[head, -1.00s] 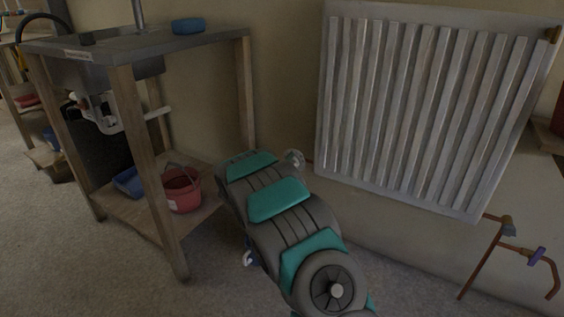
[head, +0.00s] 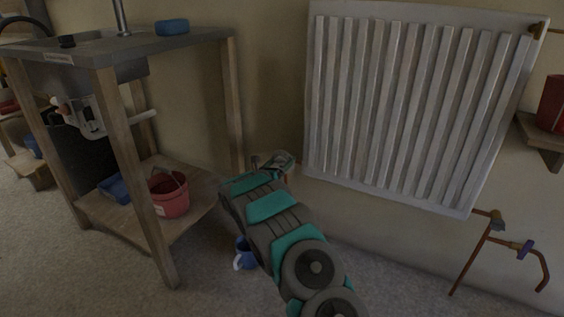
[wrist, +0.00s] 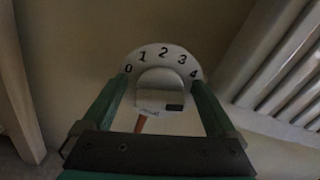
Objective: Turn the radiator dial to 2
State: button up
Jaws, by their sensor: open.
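The radiator dial (wrist: 162,58) fills the middle of the wrist view, a pale round scale marked 0 to 4 in an arc, with 2 near the top. Its pale block-like knob (wrist: 158,88) has a small dark mark at its lower right. I cannot tell which number the knob points to. My gripper (wrist: 160,82) is open, with one green finger on each side of the knob and no clear contact. In the head view my arm hides most of the gripper and dial, low left of the white ribbed radiator (head: 415,110).
A copper pipe (wrist: 140,123) shows below the knob. A wooden sink stand (head: 130,165) with a red bucket (head: 169,195) is at left. A blue mug (head: 245,255) is on the floor beside my arm. Pipes with a valve (head: 497,220) are at lower right.

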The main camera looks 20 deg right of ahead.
jog(key=shift+w+d, duration=0.15)
jog(key=shift+d, duration=0.1)
jog(key=shift+c, duration=0.4)
jog(key=c, duration=1.2)
jog(key=shift+c, duration=0.2)
